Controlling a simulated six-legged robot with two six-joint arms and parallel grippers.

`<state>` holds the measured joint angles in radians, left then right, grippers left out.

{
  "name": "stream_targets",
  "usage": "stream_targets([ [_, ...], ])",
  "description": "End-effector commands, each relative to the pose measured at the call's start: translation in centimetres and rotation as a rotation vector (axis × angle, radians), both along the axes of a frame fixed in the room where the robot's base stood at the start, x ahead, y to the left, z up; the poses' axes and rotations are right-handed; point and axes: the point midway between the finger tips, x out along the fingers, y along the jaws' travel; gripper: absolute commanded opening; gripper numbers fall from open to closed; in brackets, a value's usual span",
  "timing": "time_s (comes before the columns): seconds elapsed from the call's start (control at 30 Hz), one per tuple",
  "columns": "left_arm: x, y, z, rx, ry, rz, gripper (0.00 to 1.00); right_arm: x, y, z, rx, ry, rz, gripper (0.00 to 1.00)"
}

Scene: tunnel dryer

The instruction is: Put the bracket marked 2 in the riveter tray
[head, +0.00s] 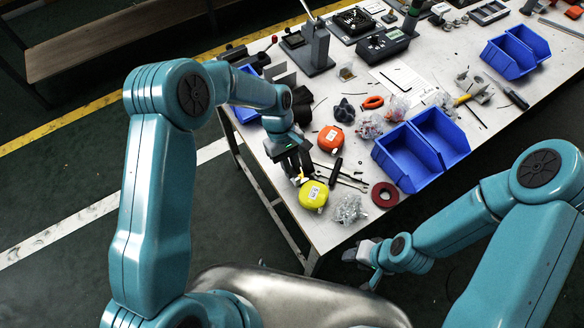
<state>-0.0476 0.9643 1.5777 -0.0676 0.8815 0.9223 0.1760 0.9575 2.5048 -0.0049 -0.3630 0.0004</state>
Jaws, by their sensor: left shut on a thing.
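My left gripper (299,173) points down over the near left part of the bench. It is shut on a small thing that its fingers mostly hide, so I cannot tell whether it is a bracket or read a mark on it. My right gripper (368,256) is low, off the bench's near edge; I cannot tell its opening. Small metal pieces that look like brackets (471,84) lie at the right of the bench, with no readable number. A blue tray (244,108) is partly hidden behind my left arm. I cannot tell which container is the riveter tray.
Two joined blue bins (420,150) stand mid-bench, and more blue bins (515,52) stand farther right. A yellow tape measure (313,195), an orange tape measure (331,138), a red ring (384,194) and a bag of small parts (349,210) crowd the near bench.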

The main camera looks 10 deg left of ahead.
Motion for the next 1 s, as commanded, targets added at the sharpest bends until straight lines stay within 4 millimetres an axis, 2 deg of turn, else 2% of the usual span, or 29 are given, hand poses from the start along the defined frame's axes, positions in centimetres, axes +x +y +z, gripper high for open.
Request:
stream_targets([
  [0.33,0.1,0.0,7.4,-0.001,-0.002,-0.001,0.0,0.0,0.0,4.7,0.0,0.0,0.0,0.43],
  [0.47,0.0,0.0,9.4,0.0,-0.002,-0.001,0.0,0.0,0.0,5.8,0.0,0.0,0.0,0.43],
  [0.63,0.8,0.5,10.0,-0.001,-0.004,0.012,0.0,0.0,0.0,5.1,0.0,0.0,0.0,0.43],
  [0.77,2.2,2.1,11.7,0.0,-0.007,-0.021,0.0,0.0,0.0,4.5,0.0,0.0,0.0,0.43],
  [0.87,2.5,4.1,13.6,0.001,-0.007,-0.146,0.0,0.0,0.0,4.0,0.0,0.0,0.0,0.43],
  [1.0,1.8,7.0,16.1,0.001,-0.004,-0.392,0.0,0.0,0.0,3.8,0.0,0.0,0.0,0.43],
])
